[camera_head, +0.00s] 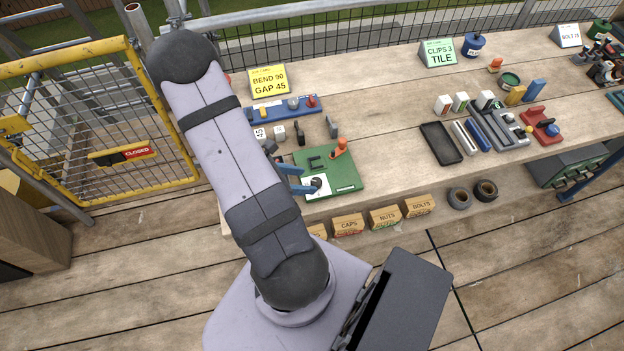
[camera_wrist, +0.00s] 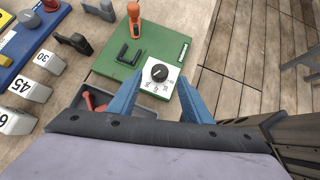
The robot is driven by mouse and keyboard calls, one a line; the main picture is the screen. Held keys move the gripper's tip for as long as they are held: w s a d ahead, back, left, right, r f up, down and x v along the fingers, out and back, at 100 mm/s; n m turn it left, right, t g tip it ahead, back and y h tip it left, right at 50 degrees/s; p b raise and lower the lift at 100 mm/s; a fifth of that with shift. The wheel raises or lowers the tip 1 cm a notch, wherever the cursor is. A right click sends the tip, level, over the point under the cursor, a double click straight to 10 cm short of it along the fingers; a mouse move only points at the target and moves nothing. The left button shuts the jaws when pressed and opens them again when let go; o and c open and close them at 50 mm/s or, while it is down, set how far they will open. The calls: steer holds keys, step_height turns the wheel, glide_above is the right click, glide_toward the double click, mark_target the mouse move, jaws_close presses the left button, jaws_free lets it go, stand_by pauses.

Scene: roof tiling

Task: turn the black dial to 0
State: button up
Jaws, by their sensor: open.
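The black dial (camera_wrist: 159,73) sits on a white scale plate (camera_wrist: 163,88) on the green board (camera_wrist: 158,42). Several numbers are printed around the dial, too small to read surely, and I cannot tell which one it points at. In the head view the dial (camera_head: 316,183) is at the board's front left. My gripper (camera_wrist: 160,88) is open and empty, its two blue fingers on either side of the white plate in the wrist view. In the head view its blue fingers (camera_head: 300,179) reach in from the left, close to the dial. I cannot tell whether they touch anything.
An orange-handled clamp (camera_wrist: 133,20) and a black U-shaped piece (camera_wrist: 129,56) are on the green board. Number blocks (camera_wrist: 32,90) and a blue fixture (camera_wrist: 22,42) lie to the left. A grey tray (camera_wrist: 95,98) with red pieces is beside the left finger.

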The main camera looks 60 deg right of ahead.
mark_target(316, 182)
steer(key=shift+p+x, duration=0.4)
steer(key=shift+x, duration=2)
steer(key=shift+c, duration=0.7)
steer(key=c, duration=0.9)
